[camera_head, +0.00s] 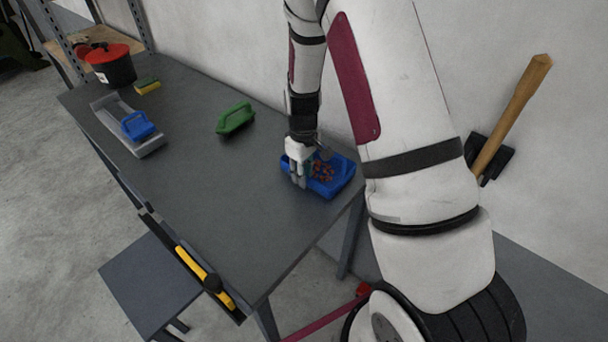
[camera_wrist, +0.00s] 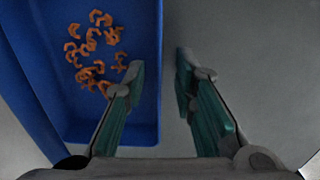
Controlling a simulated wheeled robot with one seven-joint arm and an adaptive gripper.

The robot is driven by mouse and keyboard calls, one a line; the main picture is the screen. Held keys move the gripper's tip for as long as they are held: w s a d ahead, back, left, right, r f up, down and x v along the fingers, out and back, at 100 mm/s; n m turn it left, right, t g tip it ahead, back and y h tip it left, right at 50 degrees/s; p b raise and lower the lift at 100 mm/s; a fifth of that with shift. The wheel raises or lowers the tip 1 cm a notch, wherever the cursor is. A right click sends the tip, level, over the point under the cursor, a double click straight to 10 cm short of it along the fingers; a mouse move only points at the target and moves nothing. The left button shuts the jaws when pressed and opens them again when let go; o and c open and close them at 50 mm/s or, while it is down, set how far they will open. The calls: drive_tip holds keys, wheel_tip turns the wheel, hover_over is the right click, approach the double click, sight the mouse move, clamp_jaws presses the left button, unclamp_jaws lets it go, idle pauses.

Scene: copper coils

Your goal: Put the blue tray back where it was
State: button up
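The blue tray (camera_head: 345,183) sits at the right end of the dark table, near the wall. It holds several small copper-coloured coils (camera_head: 322,170). In the wrist view the blue tray (camera_wrist: 85,125) fills the left side, with the coils (camera_wrist: 95,50) in its far part. My gripper (camera_head: 298,181) is at the tray's left side in the head view. In the wrist view my gripper (camera_wrist: 160,68) is open, with one finger over the inside of the tray and the other outside, the tray's side wall between them. Whether either finger touches the wall I cannot tell.
A yellow tool (camera_head: 195,267) is at the front edge. The table's middle is clear.

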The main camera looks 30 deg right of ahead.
drive_tip(key=s+a+r+m+t, duration=0.1)
drive_tip(key=s+a+r, duration=0.15)
drive_tip(key=r, duration=0.65)
drive_tip(key=s+a+r+t, duration=0.1)
drive_tip(key=s+r, duration=0.2)
drive_tip(key=r, duration=0.6)
drive_tip(key=s+a+r+m, duration=0.1)
drive_tip(key=s+a+r, duration=0.15)
drive_tip(key=r, duration=0.55)
drive_tip(key=s+a+r+m+t, duration=0.1)
drive_tip(key=s+r, duration=0.2)
drive_tip(key=s, duration=0.4)
drive_tip(key=s+a+r+m+t, duration=0.1)
drive_tip(key=s+r+t, duration=0.1)
drive_tip(key=s, duration=0.6)
drive_tip(key=shift+s+a+r+b, duration=0.15)
drive_tip(key=shift+s+r+b, duration=0.2)
drive_tip(key=shift+r, duration=0.3)
